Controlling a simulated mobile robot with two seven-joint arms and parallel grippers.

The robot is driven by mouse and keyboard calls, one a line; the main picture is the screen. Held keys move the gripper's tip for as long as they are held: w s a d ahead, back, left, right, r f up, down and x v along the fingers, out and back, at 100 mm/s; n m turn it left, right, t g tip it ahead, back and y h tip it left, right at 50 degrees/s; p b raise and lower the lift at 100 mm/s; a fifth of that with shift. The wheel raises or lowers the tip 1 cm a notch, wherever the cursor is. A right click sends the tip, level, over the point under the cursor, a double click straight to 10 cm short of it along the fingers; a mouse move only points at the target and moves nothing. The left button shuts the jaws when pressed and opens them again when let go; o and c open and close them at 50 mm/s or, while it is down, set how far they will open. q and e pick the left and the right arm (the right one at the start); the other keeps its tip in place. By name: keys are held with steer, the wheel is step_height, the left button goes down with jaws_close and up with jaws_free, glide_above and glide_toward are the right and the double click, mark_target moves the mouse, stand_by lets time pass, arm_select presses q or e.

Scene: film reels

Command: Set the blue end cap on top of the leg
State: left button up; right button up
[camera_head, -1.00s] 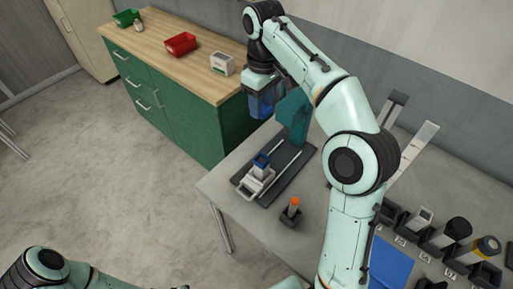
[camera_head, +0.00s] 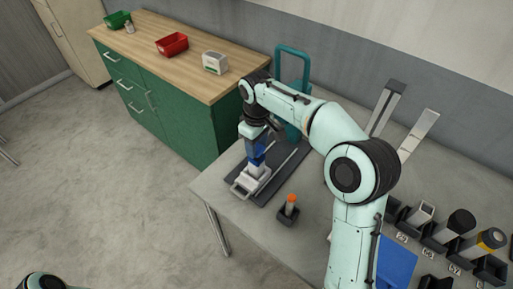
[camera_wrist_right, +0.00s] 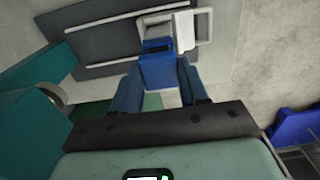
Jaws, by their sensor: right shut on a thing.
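My right gripper (camera_head: 257,148) points down over the dark plate and is shut on the blue end cap. In the right wrist view the cap (camera_wrist_right: 158,70) is a bright blue block between the two dark blue fingers of the gripper (camera_wrist_right: 159,80). The white leg (camera_head: 258,172) stands in a pale holder on the plate, right under the cap. Its top is largely hidden by the gripper and cap, and I cannot tell whether the cap touches it. My left gripper is out of view.
The dark plate (camera_head: 285,172) with rails lies on the grey table (camera_head: 222,187). A teal frame (camera_head: 294,70) stands behind. A small black holder with an orange-topped piece (camera_head: 289,208) is in front. Several black holders with parts (camera_head: 458,225) line the right side.

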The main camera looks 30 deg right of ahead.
mark_target(257, 148)
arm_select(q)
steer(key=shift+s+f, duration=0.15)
arm_select(e)
steer(key=shift+f, duration=0.6)
steer(key=shift+f, duration=0.15)
steer(key=o, duration=1)
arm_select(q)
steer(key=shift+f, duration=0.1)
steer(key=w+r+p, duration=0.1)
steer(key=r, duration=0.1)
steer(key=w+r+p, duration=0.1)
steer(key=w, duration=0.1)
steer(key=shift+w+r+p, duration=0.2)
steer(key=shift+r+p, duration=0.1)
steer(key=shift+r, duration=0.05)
arm_select(e)
step_height(257, 148, up, 12)
steer(key=shift+r, duration=0.2)
